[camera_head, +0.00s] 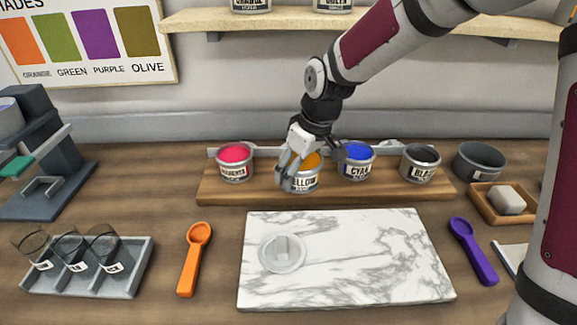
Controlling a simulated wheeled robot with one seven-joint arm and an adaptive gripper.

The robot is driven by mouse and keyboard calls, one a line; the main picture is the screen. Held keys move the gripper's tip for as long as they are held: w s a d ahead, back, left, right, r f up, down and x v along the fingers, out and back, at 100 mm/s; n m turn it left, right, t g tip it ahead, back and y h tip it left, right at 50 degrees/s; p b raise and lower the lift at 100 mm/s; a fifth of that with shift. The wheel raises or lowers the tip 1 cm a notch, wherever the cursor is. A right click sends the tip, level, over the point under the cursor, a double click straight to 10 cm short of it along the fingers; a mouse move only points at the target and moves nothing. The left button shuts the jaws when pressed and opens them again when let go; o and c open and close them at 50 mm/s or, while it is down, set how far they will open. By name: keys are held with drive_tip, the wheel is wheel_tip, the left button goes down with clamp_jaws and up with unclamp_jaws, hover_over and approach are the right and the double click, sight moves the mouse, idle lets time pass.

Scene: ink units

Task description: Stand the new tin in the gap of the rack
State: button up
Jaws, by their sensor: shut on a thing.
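My gripper (308,160) is shut on the yellow tin (306,181), which has an open top with orange-yellow ink and a label partly hidden by a finger. The black tin (420,168) stands at the rack's right end.
A marble slab (350,285) with a round grey lid-like piece (282,253) lies in front. Orange (190,262) and purple (474,255) scoops flank it. A grey tray (90,280) holds glasses at left. A dark bowl (480,160) stands right of the rack.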

drive_tip(key=w, duration=0.2)
drive_tip(key=w+a, duration=0.1)
drive_tip(key=w, duration=0.4)
drive_tip(key=shift+a+f, duration=0.25)
drive_tip(key=shift+f, duration=1.8)
drive_tip(key=shift+f, duration=0.15)
drive_tip(key=o, duration=1.6)
